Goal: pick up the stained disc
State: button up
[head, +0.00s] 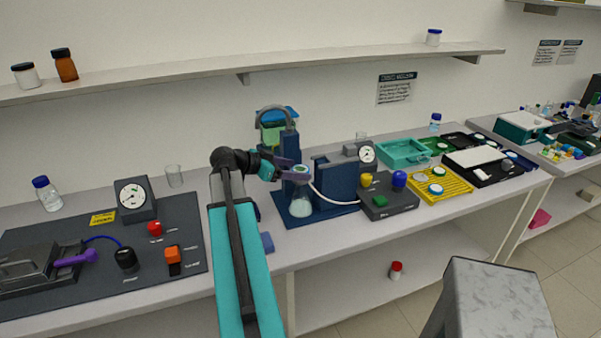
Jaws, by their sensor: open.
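My gripper (296,171) is at the end of my arm, over the dark blue stand with the glass flask (302,201). Its purple fingers are open around or just beside the top of the flask assembly; I cannot tell which. No stained disc can be made out for certain; the top of the flask assembly is small and partly covered by my gripper.
A grey control box with yellow, blue and green knobs (388,198) and a gauge (367,153) stand right of the flask. A teal tray (402,152) lies behind. A dark panel (195,237) with a gauge and knobs is at left. A grey stool (490,300) stands in front.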

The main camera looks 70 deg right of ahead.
jog(key=c, duration=1.1)
jog(key=shift+r, duration=0.15)
jog(key=shift+r+b, duration=1)
jog(key=shift+r, duration=0.5)
jog(key=shift+s+a+r+b, duration=0.3)
jog(key=shift+s+a+b, duration=0.4)
jog(key=shift+s, duration=1.9)
jog(key=shift+s+a+r+b, duration=0.25)
jog(key=shift+s+a+b, duration=0.5)
jog(key=shift+s, duration=1.85)
jog(key=shift+s+a+r+b, duration=0.35)
jog(key=shift+s+b, duration=0.6)
jog(key=shift+s, duration=1.65)
